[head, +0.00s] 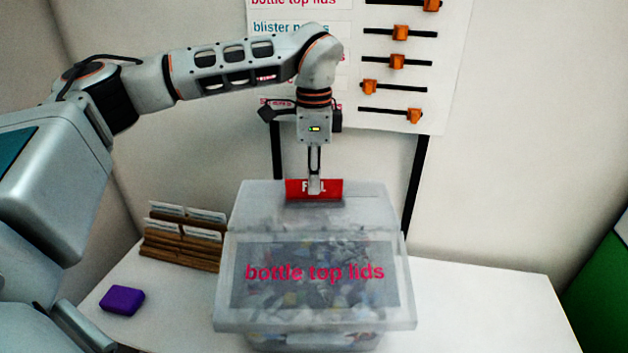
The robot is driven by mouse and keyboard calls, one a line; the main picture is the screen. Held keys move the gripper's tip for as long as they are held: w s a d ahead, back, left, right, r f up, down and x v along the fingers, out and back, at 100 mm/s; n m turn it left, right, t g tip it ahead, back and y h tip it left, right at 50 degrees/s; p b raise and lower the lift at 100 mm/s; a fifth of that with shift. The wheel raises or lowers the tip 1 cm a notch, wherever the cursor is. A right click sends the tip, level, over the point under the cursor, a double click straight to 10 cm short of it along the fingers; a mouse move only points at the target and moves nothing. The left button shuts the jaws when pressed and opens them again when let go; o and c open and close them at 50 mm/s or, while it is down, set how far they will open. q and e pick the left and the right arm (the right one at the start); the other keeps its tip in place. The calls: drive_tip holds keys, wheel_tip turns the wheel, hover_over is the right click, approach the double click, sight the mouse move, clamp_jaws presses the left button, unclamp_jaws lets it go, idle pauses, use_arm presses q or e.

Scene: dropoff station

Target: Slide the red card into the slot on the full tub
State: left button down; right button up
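The red card (331,188) has white lettering, partly covered by my gripper. It stands upright at the back of the tub's top, and its lower edge meets a grey strip there; I cannot tell how deep it sits in a slot. The tub (224,310) is translucent, labelled "bottle top lids", and filled with small mixed pieces. My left gripper (314,188) points straight down over the tub's back part, with its fingers closed together on the card. My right gripper is not in view.
The white table (480,310) is clear right of the tub. A wooden rack (180,252) with white cards stands to the left, with a purple block (122,300) in front. Behind, a wall board (440,70) carries labels and orange sliders. A green panel (605,285) is at far right.

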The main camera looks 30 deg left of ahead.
use_arm(q)
drive_tip(key=shift+f+b, duration=0.3)
drive_tip(key=shift+f, duration=0.1)
drive_tip(key=c, duration=2.2)
unclamp_jaws()
drive_tip(key=shift+r, duration=0.1)
wheel_tip(320, 180, up, 12)
drive_tip(key=shift+f, duration=0.1)
